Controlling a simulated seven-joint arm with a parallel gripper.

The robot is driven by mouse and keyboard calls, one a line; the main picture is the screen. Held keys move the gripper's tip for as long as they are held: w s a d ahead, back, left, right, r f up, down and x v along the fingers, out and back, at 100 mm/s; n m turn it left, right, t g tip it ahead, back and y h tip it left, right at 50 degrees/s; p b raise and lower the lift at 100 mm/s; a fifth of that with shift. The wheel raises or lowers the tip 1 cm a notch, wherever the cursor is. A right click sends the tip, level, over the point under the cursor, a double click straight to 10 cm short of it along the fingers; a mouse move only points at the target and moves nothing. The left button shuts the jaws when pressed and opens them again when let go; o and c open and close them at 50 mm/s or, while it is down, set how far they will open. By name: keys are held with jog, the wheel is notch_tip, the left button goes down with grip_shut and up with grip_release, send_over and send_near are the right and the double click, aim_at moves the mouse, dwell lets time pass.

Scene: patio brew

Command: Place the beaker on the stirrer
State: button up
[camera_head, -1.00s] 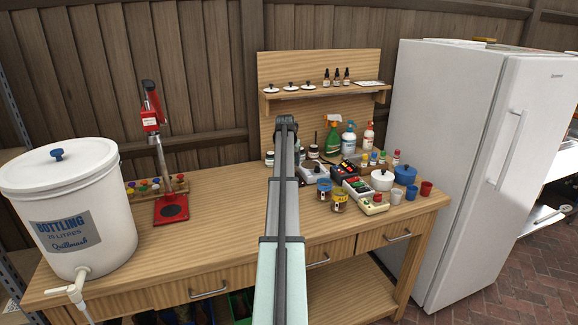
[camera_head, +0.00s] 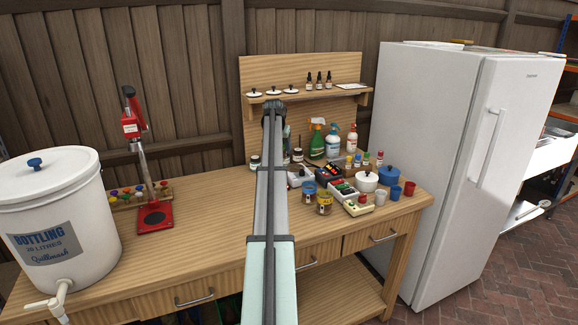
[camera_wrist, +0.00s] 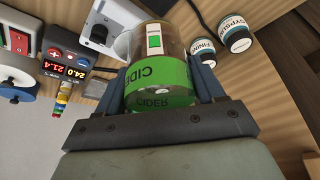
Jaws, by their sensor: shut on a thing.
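In the wrist view, my gripper (camera_wrist: 163,92) is shut on a clear glass vessel with a green CIDER band, which I take as the beaker (camera_wrist: 158,70). One finger lies on each side of it. In the head view this box (camera_head: 298,178) sits on the bench, partly hidden by my arm. My arm hides most of the gripper there, and I cannot make out the beaker in that view.
Two dark jars with white labels (camera_wrist: 237,38) (camera_wrist: 203,52) stand close right of the beaker. A controller with red digits (camera_wrist: 66,62) stands at left. Two small jars (camera_head: 324,203), a white pot (camera_head: 366,181) and spray bottles (camera_head: 332,140) crowd the bench.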

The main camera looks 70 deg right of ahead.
jog(key=s+d+r+m+g, duration=0.1)
jog(key=s+d+r+m, duration=0.25)
jog(key=d, duration=0.45)
send_over(296, 167)
jog(key=shift+a+f, duration=0.15)
jog(key=shift+f, duration=5.2)
jog(key=o, duration=1.2)
jog(key=shift+f, duration=0.1)
jog(key=v, duration=1.2)
jog(key=shift+w, duration=0.2)
